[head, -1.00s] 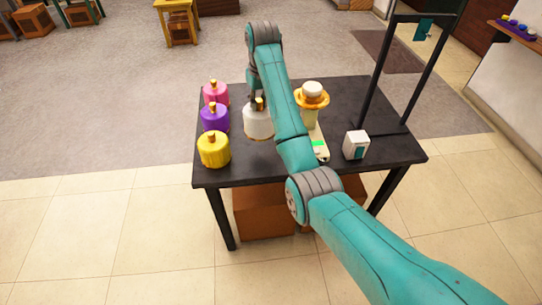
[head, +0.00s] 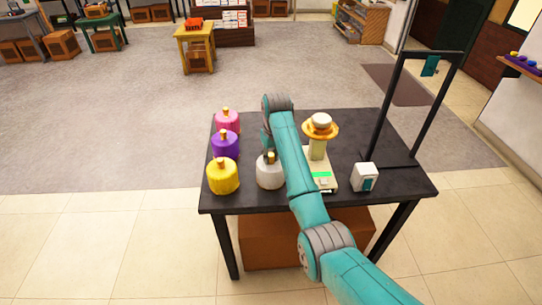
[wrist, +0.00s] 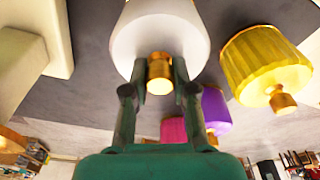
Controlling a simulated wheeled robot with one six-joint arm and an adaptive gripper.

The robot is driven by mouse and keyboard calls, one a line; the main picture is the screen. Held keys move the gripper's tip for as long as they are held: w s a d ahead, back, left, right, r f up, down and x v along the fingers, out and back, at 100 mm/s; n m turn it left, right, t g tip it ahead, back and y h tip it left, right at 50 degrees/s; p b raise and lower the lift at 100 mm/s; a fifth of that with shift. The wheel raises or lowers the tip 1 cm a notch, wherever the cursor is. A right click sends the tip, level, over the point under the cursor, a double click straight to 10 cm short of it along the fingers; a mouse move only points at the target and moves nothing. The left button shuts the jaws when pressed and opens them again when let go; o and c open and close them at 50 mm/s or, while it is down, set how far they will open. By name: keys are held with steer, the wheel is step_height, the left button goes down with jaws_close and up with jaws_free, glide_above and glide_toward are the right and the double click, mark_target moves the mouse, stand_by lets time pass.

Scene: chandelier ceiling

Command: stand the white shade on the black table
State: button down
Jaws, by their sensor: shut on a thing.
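The white shade (head: 270,174) has a round body and a gold knob on top. It is upright over the left-middle part of the black table (head: 305,196), to the right of the yellow shade. My gripper (head: 269,152) is above it, partly hidden by my arm. In the wrist view my gripper (wrist: 160,80) is shut on the gold knob of the white shade (wrist: 160,33), with a finger on each side. The shade's base is low over the tabletop; I cannot tell whether it touches.
Yellow (head: 222,177), purple (head: 224,144) and pink (head: 228,122) shades line the table's left side. Right of the white shade stand a cream device with an orange-rimmed top (head: 318,148), a small white box (head: 364,178) and a black frame (head: 440,110).

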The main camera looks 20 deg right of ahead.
steer(key=c, duration=0.9)
jaws_free()
